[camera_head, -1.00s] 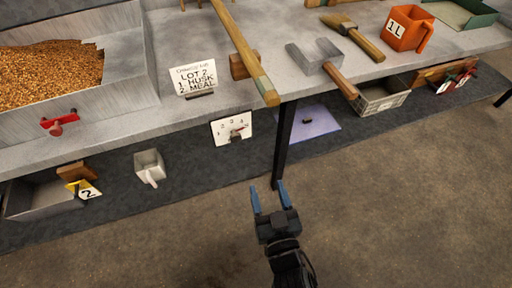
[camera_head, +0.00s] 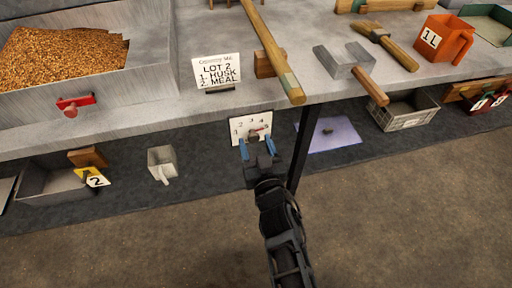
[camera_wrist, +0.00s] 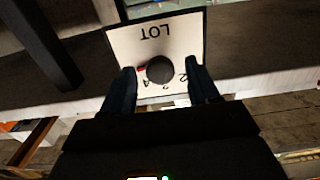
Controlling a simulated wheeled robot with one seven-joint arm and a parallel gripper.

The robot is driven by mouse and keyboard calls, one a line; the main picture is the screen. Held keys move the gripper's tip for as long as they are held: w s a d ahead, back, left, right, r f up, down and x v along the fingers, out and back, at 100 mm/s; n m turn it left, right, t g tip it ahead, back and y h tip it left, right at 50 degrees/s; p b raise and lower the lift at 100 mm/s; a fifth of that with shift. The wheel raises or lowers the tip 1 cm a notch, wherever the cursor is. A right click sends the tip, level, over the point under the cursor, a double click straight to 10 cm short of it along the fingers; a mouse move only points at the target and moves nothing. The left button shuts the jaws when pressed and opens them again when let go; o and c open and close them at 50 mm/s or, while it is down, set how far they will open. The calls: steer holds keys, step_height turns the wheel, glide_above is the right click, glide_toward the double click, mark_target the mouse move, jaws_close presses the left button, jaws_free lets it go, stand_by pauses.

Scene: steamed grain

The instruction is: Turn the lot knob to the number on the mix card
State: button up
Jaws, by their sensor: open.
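The mix card (camera_head: 218,73) stands on the bench and reads LOT 2, 1. HUSK, 2. MEAL. The white lot dial plate (camera_head: 250,124) with numbers is on the bench's front edge below it. In the wrist view the plate (camera_wrist: 183,38) shows upside down with the word LOT. The round dark lot knob (camera_wrist: 160,69) sits on it. My gripper (camera_head: 257,147) is open in front of the plate. In the wrist view its blue-dark fingers (camera_wrist: 160,84) are on either side of the knob; contact cannot be told. The knob's pointer setting is unclear.
A wooden stick (camera_head: 270,48) overhangs the bench edge to the right above the dial. A table leg (camera_head: 299,150) stands just right of my gripper. A grain bin (camera_head: 110,82) with a red handle (camera_head: 75,104) is at left.

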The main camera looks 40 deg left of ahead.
steer(key=shift+c, duration=0.4)
steer(key=c, duration=0.9)
steer(key=shift+c, duration=0.2)
steer(key=n+b, duration=0.1)
steer(key=n, duration=0.2)
steer(key=shift+w+f+n, duration=0.1)
steer(key=shift+n, duration=0.3)
steer(key=shift+n+b, duration=0.65)
steer(key=shift+n, duration=1.25)
steer(key=o, duration=1)
